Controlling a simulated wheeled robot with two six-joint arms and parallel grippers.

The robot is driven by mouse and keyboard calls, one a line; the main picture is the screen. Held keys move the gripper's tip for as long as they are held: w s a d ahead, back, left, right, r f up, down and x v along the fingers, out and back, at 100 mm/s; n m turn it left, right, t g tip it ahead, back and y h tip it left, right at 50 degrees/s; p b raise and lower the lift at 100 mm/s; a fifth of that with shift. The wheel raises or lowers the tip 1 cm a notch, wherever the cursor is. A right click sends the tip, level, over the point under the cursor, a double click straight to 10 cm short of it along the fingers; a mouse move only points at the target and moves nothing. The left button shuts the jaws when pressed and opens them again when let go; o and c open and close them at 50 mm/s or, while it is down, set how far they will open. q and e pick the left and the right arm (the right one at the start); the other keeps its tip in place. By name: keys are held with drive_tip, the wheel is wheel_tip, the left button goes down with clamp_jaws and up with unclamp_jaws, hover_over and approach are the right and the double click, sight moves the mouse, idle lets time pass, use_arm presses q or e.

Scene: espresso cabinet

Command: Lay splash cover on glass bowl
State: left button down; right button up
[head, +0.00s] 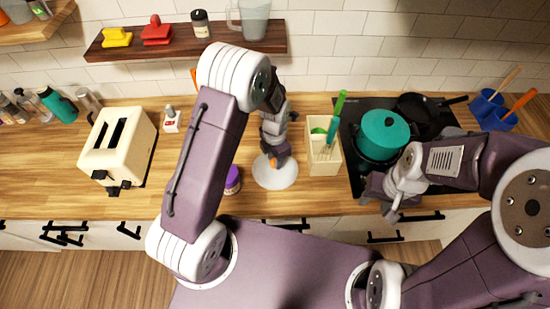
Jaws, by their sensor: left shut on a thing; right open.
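A pale, whitish round disc (268,183), which looks like the splash cover, is on or just above the wooden counter in the middle. My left gripper (275,160) points down over the disc's centre and is shut on it, with an orange part showing at the fingertips. The glass bowl cannot be made out; it may be under the disc or blend with it. Whether the disc touches a bowl cannot be told. My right gripper (393,208) is open and empty near the counter's front edge, in front of the stove.
A cream utensil box (323,163) stands just right of the disc. A teal pot (383,134) sits on the black stove. A purple-lidded jar (233,180) is close on the left. A cream toaster (117,147) stands further left.

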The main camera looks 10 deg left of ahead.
use_arm(q)
drive_tip(key=shift+s+f, duration=0.1)
drive_tip(key=c, duration=1.1)
unclamp_jaws()
drive_tip(key=shift+c, duration=0.2)
drive_tip(key=shift+o, duration=0.9)
drive_tip(key=o, duration=0.6)
drive_tip(key=shift+c, duration=0.2)
drive_tip(key=shift+r+p, duration=3)
drive_tip(key=shift+r, duration=0.6)
drive_tip(key=shift+f, duration=0.1)
